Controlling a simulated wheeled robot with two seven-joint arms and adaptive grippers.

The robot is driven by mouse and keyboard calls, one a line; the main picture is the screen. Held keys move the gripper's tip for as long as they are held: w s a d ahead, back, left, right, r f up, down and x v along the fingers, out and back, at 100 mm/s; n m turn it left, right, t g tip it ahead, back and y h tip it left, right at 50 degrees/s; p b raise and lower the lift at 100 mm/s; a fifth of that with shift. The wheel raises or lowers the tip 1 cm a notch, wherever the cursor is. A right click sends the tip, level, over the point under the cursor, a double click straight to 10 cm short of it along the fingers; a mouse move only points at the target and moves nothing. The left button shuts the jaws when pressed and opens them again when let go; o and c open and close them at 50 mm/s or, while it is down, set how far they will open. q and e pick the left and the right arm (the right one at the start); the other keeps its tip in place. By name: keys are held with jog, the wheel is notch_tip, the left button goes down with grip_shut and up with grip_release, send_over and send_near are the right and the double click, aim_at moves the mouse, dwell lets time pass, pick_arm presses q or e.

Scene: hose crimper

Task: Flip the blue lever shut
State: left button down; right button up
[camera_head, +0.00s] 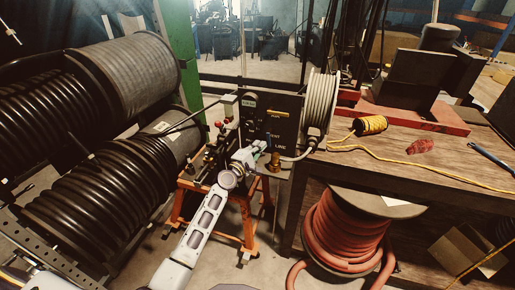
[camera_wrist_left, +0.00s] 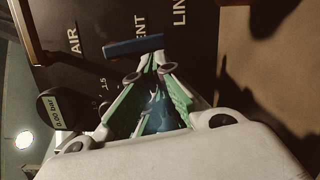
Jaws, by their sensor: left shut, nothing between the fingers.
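The blue lever (camera_wrist_left: 133,46) shows in the left wrist view as a short dark blue bar in front of the black panel (camera_wrist_left: 100,20) with AIR and LINE lettering. My left gripper (camera_wrist_left: 148,66) is shut, its green-lined fingers meeting at the tips just below the lever. I cannot tell whether the tips touch it. Something blue (camera_wrist_left: 160,112) shows between the finger linkages, too hidden to name. In the head view my left gripper (camera_head: 258,148) is in front of the panel (camera_head: 277,108), and the lever is hard to make out there. My right gripper is not in view.
A gauge reading 0.00 bar (camera_wrist_left: 50,108) is close to the left of the fingers. A grey hose reel (camera_head: 320,98) and wooden bench (camera_head: 400,165) are to the right. Large black hose reels (camera_head: 90,200) crowd the left.

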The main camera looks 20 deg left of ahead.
pick_arm(q)
jog(key=shift+d+f+n+t+b, duration=0.3)
jog(key=shift+d+f+n+b, duration=0.15)
jog(key=shift+n+b, duration=0.55)
jog(key=shift+d+n, duration=0.25)
jog(key=shift+n, duration=0.05)
jog(key=shift+d+n+y+b, duration=0.3)
jog(key=shift+d+n+b, duration=0.05)
jog(key=shift+n+b, duration=0.25)
jog(key=shift+d, duration=0.7)
jog(key=shift+v, duration=1.1)
jog(key=v, duration=0.9)
jog(key=shift+s+f, duration=0.3)
jog(key=shift+s, duration=0.1)
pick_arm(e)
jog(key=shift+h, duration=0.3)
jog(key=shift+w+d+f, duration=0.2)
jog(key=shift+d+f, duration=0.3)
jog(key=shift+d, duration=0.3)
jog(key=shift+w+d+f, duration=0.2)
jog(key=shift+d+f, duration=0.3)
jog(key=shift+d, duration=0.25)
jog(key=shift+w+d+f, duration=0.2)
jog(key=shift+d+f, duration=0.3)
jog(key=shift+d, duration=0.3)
